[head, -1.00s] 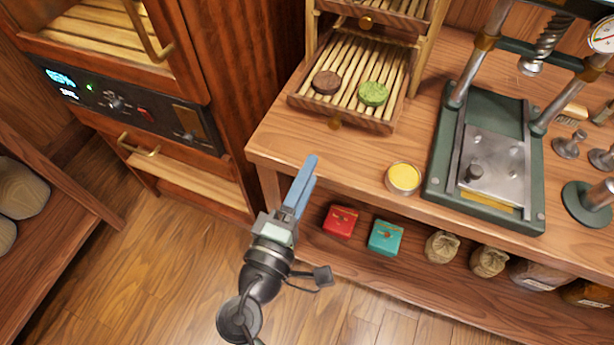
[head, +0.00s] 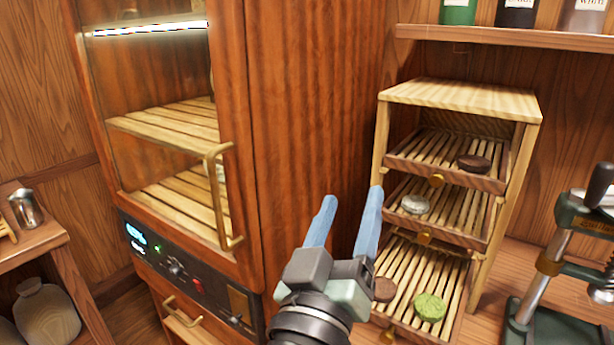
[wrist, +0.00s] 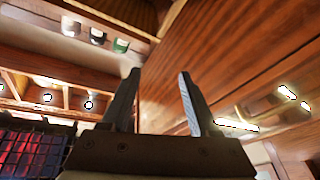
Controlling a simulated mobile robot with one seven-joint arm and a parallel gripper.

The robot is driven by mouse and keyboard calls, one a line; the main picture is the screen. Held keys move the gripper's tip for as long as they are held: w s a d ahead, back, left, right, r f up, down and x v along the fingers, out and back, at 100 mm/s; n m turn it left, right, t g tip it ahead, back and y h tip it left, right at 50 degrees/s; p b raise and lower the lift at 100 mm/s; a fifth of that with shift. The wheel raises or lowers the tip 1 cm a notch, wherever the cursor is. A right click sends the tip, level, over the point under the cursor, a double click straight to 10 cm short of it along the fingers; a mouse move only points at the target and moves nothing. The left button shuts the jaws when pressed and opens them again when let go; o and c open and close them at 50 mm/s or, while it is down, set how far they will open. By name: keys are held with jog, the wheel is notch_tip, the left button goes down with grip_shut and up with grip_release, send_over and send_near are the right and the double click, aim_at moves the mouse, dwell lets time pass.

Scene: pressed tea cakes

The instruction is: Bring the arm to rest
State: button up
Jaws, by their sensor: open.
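My gripper (head: 350,225) is open and empty in the head view, its two blue fingers apart and pointing up and away. It is in the air in front of the gap between the wooden cabinet and the slatted tray rack. In the wrist view my gripper (wrist: 160,95) also shows two separate fingers with nothing between them. The wrist view is tilted toward the upper shelves and the cabinet side.
The cabinet (head: 310,90) with a handle stands to the left. The rack (head: 460,95) holds dark, pale and green cakes on pulled-out trays, its lowest tray (head: 455,300) close by my gripper on the right. A press (head: 560,250) stands at the far right.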

jog(key=s+a+r+t+y+p, duration=0.1)
jog(key=s+r+t+y+p, duration=0.1)
jog(key=r, duration=0.9)
jog(key=s+a+r+m+t+y+p, duration=0.1)
jog(key=s+r+p, duration=0.4)
jog(key=r, duration=0.7)
jog(key=s+a+r+t+y+p, duration=0.3)
jog(key=r+p, duration=0.3)
jog(key=r, duration=0.6)
jog(key=shift+s+r+t+y, duration=0.25)
jog(key=shift+s+t+y, duration=0.25)
jog(key=shift+t, duration=0.2)
jog(key=shift+f, duration=0.1)
